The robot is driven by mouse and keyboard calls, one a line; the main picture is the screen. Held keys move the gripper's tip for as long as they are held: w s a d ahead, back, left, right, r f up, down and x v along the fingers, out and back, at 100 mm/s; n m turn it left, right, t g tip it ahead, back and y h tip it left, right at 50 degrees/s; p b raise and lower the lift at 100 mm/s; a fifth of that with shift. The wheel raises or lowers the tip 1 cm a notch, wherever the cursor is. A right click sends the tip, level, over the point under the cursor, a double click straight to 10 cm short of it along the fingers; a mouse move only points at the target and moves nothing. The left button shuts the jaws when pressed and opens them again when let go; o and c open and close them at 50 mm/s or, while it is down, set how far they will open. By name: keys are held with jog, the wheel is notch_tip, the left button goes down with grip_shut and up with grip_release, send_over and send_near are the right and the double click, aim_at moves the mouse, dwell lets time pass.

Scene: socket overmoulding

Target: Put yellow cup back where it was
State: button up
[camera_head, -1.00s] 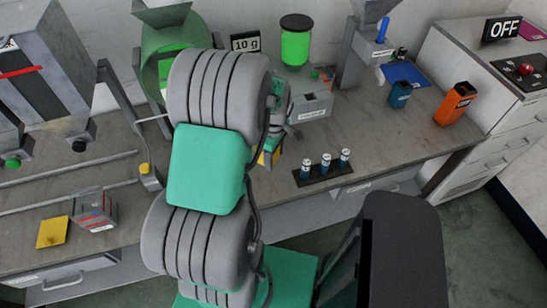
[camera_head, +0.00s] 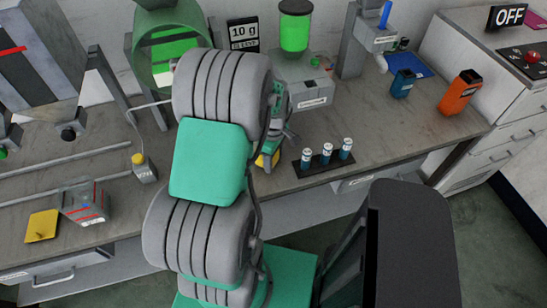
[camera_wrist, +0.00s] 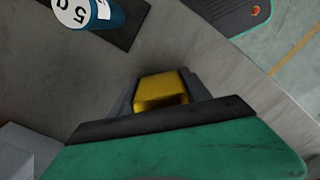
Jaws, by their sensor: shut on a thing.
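A yellow cup (camera_wrist: 160,88) sits between the grey fingers of my gripper (camera_wrist: 162,100) in the wrist view. My gripper is shut on it, above the grey worktop. In the head view my arm hides most of both; only a small yellow part of the cup (camera_head: 273,158) shows just right of my arm. A blue cup (camera_head: 402,83) and an orange cup (camera_head: 461,92) stand upright at the right of the worktop. A flat yellow mat (camera_head: 42,226) lies at the front left.
A black rack (camera_head: 309,171) with several blue vials is right of my gripper. A transparent box (camera_head: 84,201) stands beside the yellow mat. A blue mat (camera_head: 413,66) lies behind the blue cup. The worktop (camera_head: 375,125) is clear between rack and cups.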

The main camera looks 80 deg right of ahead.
jog(key=shift+f+b, duration=0.4)
jog(key=shift+f, duration=0.15)
jog(key=o, duration=1.6)
jog(key=shift+c, duration=0.2)
jog(key=shift+r, duration=0.1)
